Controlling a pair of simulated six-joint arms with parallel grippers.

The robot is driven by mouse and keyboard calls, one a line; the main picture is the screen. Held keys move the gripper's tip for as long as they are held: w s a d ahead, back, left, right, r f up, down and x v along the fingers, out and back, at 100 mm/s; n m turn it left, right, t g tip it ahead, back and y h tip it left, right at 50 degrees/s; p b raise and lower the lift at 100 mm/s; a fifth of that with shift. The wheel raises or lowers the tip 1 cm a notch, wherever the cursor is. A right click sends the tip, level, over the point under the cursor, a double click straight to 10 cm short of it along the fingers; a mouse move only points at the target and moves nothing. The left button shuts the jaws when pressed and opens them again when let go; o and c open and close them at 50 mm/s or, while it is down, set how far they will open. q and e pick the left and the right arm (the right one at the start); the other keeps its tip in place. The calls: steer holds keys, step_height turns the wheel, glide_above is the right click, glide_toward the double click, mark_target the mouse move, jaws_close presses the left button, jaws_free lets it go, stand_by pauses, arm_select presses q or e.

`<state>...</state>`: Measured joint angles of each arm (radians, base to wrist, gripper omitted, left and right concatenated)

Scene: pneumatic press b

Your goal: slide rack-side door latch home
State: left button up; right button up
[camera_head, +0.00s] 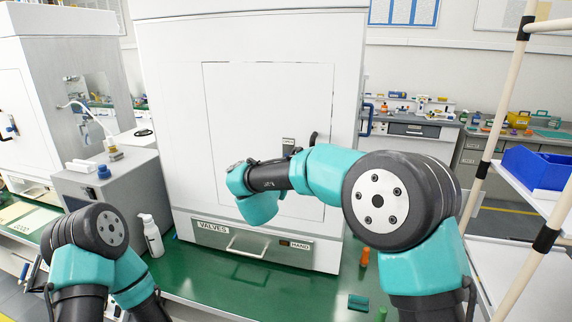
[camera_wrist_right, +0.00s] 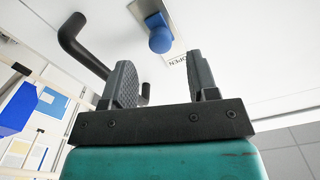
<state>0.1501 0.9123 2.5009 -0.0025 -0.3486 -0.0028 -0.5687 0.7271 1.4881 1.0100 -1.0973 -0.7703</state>
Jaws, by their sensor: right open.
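The white cabinet door (camera_head: 262,100) stands upright and appears closed. Near its right edge is a small plate marked OPEN (camera_head: 288,142), partly behind my right arm. In the right wrist view the latch shows as a blue knob (camera_wrist_right: 160,40) on a grey metal plate (camera_wrist_right: 149,9), beside the OPEN label (camera_wrist_right: 181,61). My right gripper (camera_wrist_right: 160,62) is open and empty. Its fingers point toward the door, with the knob seen between and beyond the fingertips, apparently untouched. The head view hides these fingers behind my right arm. My left arm is at lower left; its gripper is not visible.
A black door handle (camera_wrist_right: 82,46) stands out close beside the left finger in the wrist view; it also shows in the head view (camera_head: 312,139). A white bottle (camera_head: 151,236) stands on the green bench (camera_head: 235,285).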

steer(key=x, duration=0.7)
steer(key=shift+s, duration=0.1)
steer(key=shift+c, duration=0.3)
jaws_close()
